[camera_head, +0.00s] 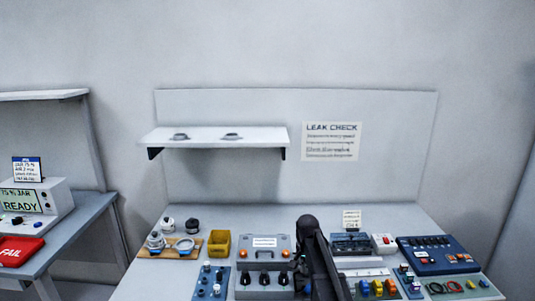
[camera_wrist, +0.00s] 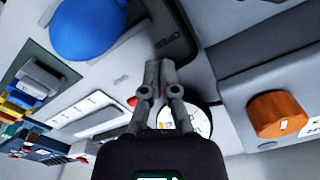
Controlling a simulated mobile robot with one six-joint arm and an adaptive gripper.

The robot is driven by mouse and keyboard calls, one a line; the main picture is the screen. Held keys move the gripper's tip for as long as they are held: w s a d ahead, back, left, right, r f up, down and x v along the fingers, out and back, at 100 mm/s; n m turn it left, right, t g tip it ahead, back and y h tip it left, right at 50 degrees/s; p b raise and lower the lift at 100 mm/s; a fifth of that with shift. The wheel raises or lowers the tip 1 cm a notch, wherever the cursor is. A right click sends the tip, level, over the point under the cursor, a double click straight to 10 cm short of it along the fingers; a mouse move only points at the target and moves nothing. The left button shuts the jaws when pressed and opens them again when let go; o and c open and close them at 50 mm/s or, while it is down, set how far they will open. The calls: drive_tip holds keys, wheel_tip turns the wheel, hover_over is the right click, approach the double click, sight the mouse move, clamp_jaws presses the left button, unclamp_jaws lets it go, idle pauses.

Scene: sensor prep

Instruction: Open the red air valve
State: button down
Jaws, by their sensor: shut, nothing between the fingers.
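My gripper (camera_wrist: 154,78) is shut and empty in the wrist view. A round white gauge (camera_wrist: 190,122) is partly hidden behind the right finger. In the head view my dark arm covers this part of the bench, so neither the valve nor the gripper can be made out there.
A blue knob (camera_wrist: 88,28) and an orange knob (camera_wrist: 277,113) flank the fingers. The bench also holds a grey case (camera_head: 265,243), a yellow bin (camera_head: 219,243), a blue control box (camera_head: 440,254) and a white box with a red button (camera_head: 385,243).

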drive_tip(key=shift+r, duration=0.15)
drive_tip(key=shift+w+r+p, duration=0.15)
drive_tip(key=shift+r+p, duration=1.3)
drive_tip(key=shift+p, duration=0.1)
drive_tip(key=shift+w+r+p, duration=0.15)
drive_tip(key=shift+r+p, duration=1.25)
drive_tip(key=shift+p, duration=0.1)
drive_tip(key=shift+s, duration=0.1)
drive_tip(key=s+d+n, duration=0.2)
drive_tip(key=s+n, duration=0.1)
drive_tip(key=s, duration=0.8)
drive_tip(key=s+d+n, duration=0.2)
drive_tip(key=s+n, duration=0.1)
drive_tip(key=s, duration=0.9)
drive_tip(key=w+d+r+m+p, duration=0.1)
drive_tip(key=w+m, duration=0.2)
drive_tip(key=w, duration=1.1)
drive_tip(key=w+d+r+m+p, duration=0.1)
drive_tip(key=w+r+m, duration=0.1)
drive_tip(key=w, duration=1.2)
drive_tip(key=shift+d+m+p, duration=0.4)
drive_tip(key=shift+m, duration=0.1)
drive_tip(key=shift+s+f, duration=0.1)
drive_tip(key=shift+f, duration=0.05)
